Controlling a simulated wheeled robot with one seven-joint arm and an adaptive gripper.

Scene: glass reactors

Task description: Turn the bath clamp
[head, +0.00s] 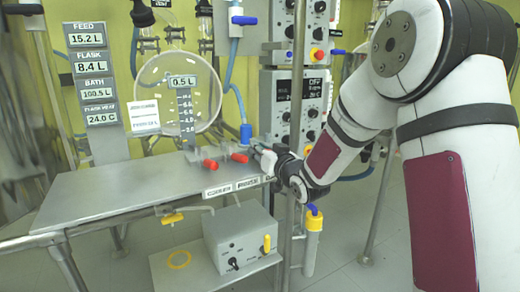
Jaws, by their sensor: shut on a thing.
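My gripper (262,157) reaches in from the right to the right front corner of the grey metal table. Its fingers are small and dark here, and they are shut on what appears to be the bath clamp, which the gripper mostly hides. Two similar clamps with red handles (210,164) (240,157) stand in a row just to the left. Labels (232,188) run along the table edge below them; the rightmost is partly covered by my gripper.
The grey table (120,190) is bare on its left. Behind it stand a round glass vessel (165,90), a display column (92,90) and control units (300,100). A grey box (240,240) sits on the lower shelf. A yellow-and-blue valve (313,225) hangs below my wrist.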

